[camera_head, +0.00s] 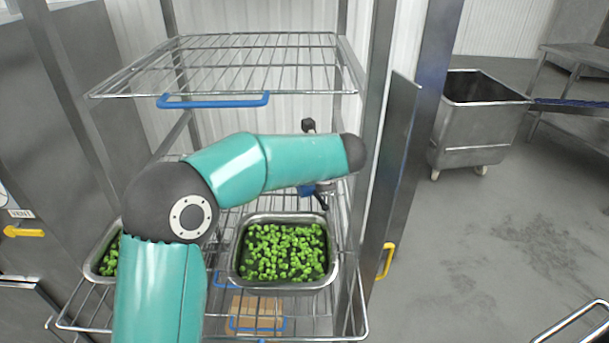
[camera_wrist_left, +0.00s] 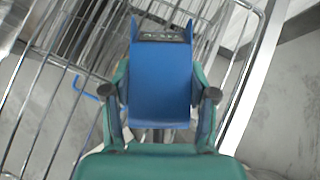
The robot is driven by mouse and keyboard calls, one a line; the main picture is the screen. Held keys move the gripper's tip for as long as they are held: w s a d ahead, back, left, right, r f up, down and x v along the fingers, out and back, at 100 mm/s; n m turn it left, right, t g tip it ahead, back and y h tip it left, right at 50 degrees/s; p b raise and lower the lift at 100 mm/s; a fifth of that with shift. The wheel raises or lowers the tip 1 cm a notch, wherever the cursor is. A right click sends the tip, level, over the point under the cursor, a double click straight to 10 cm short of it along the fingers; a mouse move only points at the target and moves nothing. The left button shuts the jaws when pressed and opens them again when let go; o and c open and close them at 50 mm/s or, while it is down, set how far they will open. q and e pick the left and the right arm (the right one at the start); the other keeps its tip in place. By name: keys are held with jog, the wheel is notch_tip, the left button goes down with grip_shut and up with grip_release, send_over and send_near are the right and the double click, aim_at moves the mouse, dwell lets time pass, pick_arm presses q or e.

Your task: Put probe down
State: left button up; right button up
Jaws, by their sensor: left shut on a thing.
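The blue probe (camera_wrist_left: 160,85) has a small dark display at its far end. My left gripper (camera_wrist_left: 160,98) is shut on it, with one finger on each side. In the head view a small blue part of the probe (camera_head: 306,190) shows just under my teal left forearm, at the right side of the rack. Most of the gripper is hidden there by my forearm. The probe is above the wire shelf, behind a steel tray of green vegetables (camera_head: 240,268). Whether it touches the rack cannot be told. My right gripper is not in view.
The wire rack has an upper shelf (camera_head: 230,75) with a blue handle (camera_head: 213,101). A second tray (camera_head: 93,262) is partly behind my arm. A cardboard box (camera_head: 255,312) sits below. A steel door (camera_head: 397,170) stands close right. A wheeled bin (camera_head: 480,125) stands on open floor.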

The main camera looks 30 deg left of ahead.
pick_arm(q)
jog(key=o, duration=1.3)
jog(key=shift+o, duration=0.2)
jog(key=shift+r, duration=0.1)
jog(key=v, duration=1.2)
jog(key=shift+s+d, duration=0.1)
